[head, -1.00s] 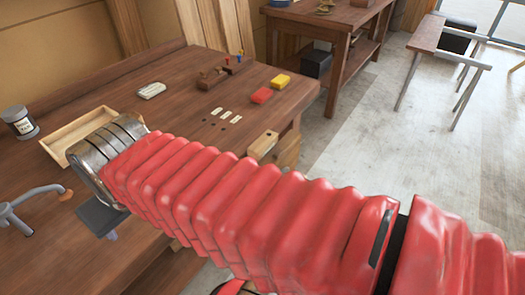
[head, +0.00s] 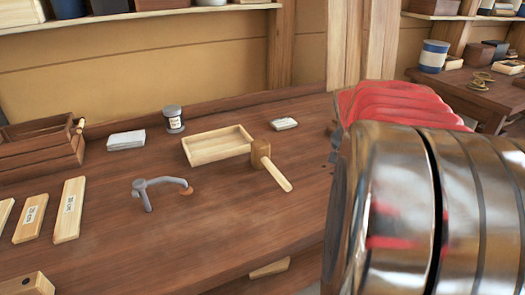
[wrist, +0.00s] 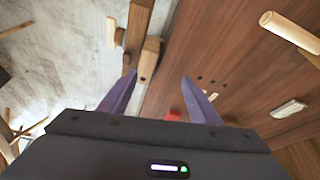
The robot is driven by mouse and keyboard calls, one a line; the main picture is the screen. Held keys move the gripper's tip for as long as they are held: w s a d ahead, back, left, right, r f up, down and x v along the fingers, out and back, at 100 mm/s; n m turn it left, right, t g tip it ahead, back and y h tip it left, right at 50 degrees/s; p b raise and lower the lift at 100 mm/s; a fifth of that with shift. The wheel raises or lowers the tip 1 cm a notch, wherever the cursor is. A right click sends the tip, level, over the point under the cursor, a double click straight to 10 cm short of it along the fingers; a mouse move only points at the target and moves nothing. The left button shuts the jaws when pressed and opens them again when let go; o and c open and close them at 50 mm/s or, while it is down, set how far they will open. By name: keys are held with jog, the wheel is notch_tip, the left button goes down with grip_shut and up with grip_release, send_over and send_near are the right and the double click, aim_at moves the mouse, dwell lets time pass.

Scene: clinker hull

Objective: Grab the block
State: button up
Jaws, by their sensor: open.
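My gripper (wrist: 158,82) shows in the wrist view as two purple fingers, apart, with nothing held between them. A pale wooden block-like piece (wrist: 149,60) with a dark hole lies beyond the fingertips, at the workbench edge. A small red thing (wrist: 175,114), perhaps a red block, shows between the fingers close to the gripper body, which partly hides it. In the head view my arm covers the right side, and the gripper is not visible there. I cannot tell which piece is the task's block.
The workbench (head: 110,240) bears an open wooden tray (head: 203,158), a mallet (head: 262,157), a grey clamp-like tool (head: 150,186), a dark jar (head: 173,120) and labelled planks (head: 69,210). A wooden box (head: 38,148) stands at the left. Bare benchtop lies in front of the tool.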

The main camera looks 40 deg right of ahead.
jog(key=shift+m+g, duration=0.4)
jog(key=shift+m, duration=0.5)
jog(key=s+d, duration=0.2)
jog(key=d, duration=0.1)
jog(key=s+d, duration=0.1)
jog(key=shift+d+f, duration=0.2)
jog(key=shift+f, duration=0.2)
jog(key=shift+x, duration=4.3)
jog(key=shift+w, duration=0.1)
jog(key=shift+x, duration=2.6)
jog(key=shift+w, duration=0.2)
jog(key=shift+f, duration=0.25)
